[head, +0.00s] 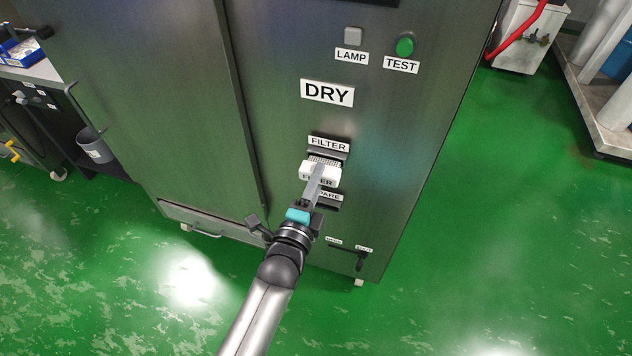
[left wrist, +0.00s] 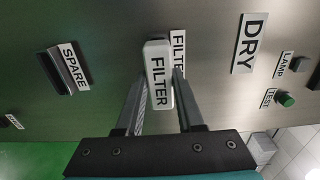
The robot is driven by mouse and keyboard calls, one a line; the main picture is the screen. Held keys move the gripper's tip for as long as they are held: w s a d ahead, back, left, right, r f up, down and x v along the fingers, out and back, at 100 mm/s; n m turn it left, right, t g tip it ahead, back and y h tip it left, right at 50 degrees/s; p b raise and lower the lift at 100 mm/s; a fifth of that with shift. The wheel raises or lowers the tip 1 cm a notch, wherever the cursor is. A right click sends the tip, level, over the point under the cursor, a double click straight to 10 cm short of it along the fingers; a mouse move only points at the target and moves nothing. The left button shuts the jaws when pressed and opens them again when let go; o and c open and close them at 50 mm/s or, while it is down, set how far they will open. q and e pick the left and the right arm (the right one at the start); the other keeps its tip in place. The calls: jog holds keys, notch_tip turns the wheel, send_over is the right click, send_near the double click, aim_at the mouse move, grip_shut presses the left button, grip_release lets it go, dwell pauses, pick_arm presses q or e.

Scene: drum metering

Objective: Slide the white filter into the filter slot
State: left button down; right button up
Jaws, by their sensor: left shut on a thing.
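The white filter (head: 332,177) is a small block with a ribbed upper side and black lettering on its front. My left gripper (head: 315,182) is shut on it, with one finger on each side in the left wrist view (left wrist: 160,98). There the filter (left wrist: 159,60) faces me with its FILTER lettering. The filter slot (head: 325,154), under the FILTER label (head: 328,144), is mostly hidden behind the filter. The filter's back end is at the slot; I cannot tell how far inside it is. My right gripper is not in view.
The SPARE slot (left wrist: 54,76) is below the filter on the grey cabinet (head: 400,130). A DRY sign (head: 327,93), a lamp (head: 353,36) and a green test button (head: 405,46) sit higher up. A small lever (head: 361,260) is at the lower right.

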pick_arm(q)
jog(key=shift+w+d, duration=0.15)
jog(key=shift+w, duration=0.3)
jog(key=shift+w+d+b, duration=0.2)
jog(key=shift+w+b, duration=0.25)
jog(key=shift+w, duration=0.15)
jog(key=shift+c, duration=2.2)
grip_release()
